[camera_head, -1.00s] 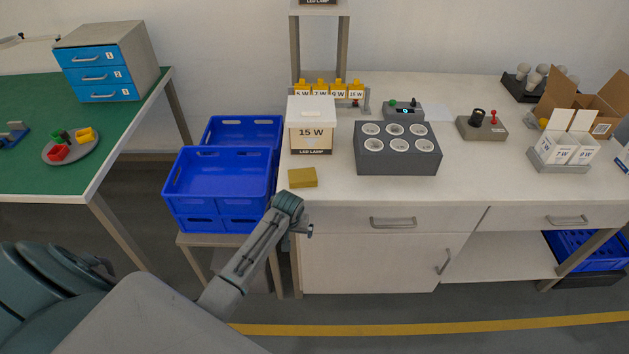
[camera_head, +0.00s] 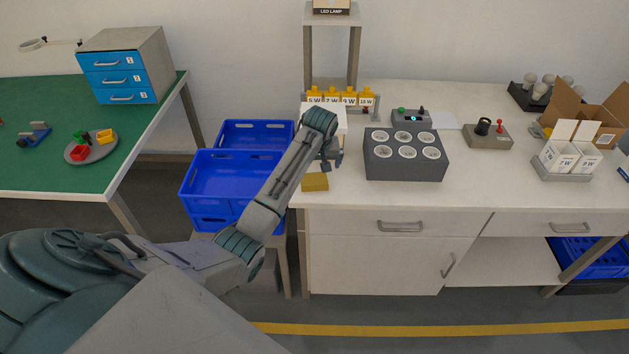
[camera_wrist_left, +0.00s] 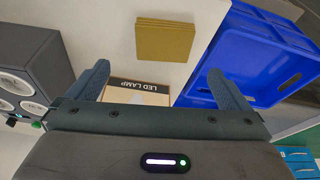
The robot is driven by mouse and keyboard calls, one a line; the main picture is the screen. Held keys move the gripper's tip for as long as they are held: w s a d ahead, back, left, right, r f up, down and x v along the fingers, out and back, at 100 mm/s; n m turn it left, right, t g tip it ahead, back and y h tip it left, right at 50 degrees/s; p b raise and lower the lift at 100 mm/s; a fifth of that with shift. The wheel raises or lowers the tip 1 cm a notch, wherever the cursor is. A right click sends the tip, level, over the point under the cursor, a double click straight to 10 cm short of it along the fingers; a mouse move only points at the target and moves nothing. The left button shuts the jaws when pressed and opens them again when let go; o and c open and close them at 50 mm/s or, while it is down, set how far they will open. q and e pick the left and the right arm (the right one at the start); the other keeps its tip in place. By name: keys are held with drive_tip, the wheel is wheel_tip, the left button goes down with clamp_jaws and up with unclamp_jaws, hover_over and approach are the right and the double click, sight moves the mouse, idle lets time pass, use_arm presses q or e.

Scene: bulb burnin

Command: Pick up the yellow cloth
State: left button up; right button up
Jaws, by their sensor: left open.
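The yellow cloth (camera_head: 315,182) lies folded and flat on the white bench near its front left edge. In the left wrist view the cloth (camera_wrist_left: 165,39) is beyond the fingertips, between their lines and apart from them. My left gripper (camera_head: 331,160) is above the bench, just behind the cloth, in front of the white lamp box. In the left wrist view the gripper (camera_wrist_left: 155,75) has its two fingers spread, with nothing between them. My right gripper is not in view.
The LED lamp box (camera_wrist_left: 138,91) is close under the left gripper. Blue crates (camera_head: 228,178) stand left of the bench. A grey socket block (camera_head: 405,155) is right of the cloth. The bench front beside the cloth is clear.

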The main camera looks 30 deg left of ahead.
sight(314, 179)
use_arm(q)
drive_tip(key=x, duration=0.2)
drive_tip(key=shift+w+a+f, duration=0.1)
drive_tip(key=shift+w+f, duration=0.05)
drive_tip(key=shift+f, duration=0.2)
drive_tip(key=shift+w+a+f+p, duration=0.15)
drive_tip(key=shift+f+p, duration=0.2)
drive_tip(key=shift+f, duration=0.2)
drive_tip(key=shift+a+f+p, duration=0.1)
drive_tip(key=shift+f+p, duration=0.2)
drive_tip(key=shift+p, duration=0.05)
drive_tip(key=p+x, duration=0.1)
drive_tip(key=x, duration=0.2)
drive_tip(key=shift+a+f, duration=0.15)
drive_tip(key=shift+f, duration=0.4)
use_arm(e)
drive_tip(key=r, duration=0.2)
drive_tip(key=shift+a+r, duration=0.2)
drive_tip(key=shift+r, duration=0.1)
use_arm(q)
drive_tip(key=c, duration=0.9)
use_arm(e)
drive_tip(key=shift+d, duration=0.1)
